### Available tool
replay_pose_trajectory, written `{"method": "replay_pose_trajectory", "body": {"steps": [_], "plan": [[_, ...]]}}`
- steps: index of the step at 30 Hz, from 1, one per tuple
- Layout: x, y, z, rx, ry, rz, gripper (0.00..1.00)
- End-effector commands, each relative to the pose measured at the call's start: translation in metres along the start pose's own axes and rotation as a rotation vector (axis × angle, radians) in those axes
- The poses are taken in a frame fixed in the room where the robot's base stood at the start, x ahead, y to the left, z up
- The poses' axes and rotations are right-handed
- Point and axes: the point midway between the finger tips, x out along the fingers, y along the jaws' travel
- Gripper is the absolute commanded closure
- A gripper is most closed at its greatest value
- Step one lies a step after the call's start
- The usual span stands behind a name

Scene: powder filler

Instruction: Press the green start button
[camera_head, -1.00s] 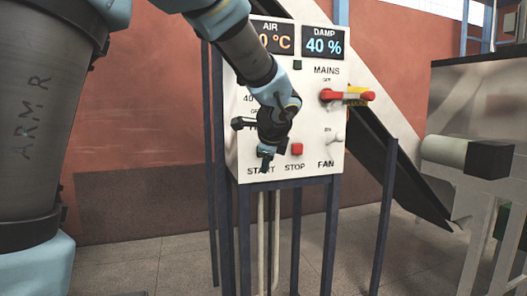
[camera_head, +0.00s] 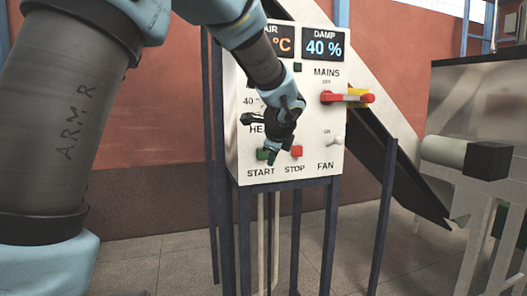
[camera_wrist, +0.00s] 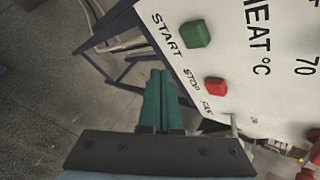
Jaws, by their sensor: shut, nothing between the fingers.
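The green start button (camera_head: 262,154) sits above the word START at the lower left of the white control panel (camera_head: 312,172). It also shows clearly in the wrist view (camera_wrist: 196,33), up and right of my fingertips. My gripper (camera_head: 273,157) is shut and empty, with its tips just right of the green button in the head view. In the wrist view its teal fingers (camera_wrist: 161,73) lie side by side and apart from the button. I cannot tell the exact distance from the fingertips to the panel.
The red stop button (camera_head: 296,151) is just right of my fingertips. The red mains handle (camera_head: 347,97) and the fan switch (camera_head: 335,141) are further right. Part of the heat control is hidden behind my gripper. Dark posts (camera_head: 245,240) stand under the panel.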

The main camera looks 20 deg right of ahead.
Motion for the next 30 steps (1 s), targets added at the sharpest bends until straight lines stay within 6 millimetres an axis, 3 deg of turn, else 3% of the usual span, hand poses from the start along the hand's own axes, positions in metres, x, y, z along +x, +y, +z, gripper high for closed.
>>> {"method": "replay_pose_trajectory", "body": {"steps": [6,14,30], "plan": [[0.018,-0.017,0.017,-0.001,-0.002,0.003,1.0],[0.033,-0.025,0.025,0.0,0.0,0.001,1.0],[0.035,-0.026,0.026,0.0,0.0,0.0,1.0]]}}
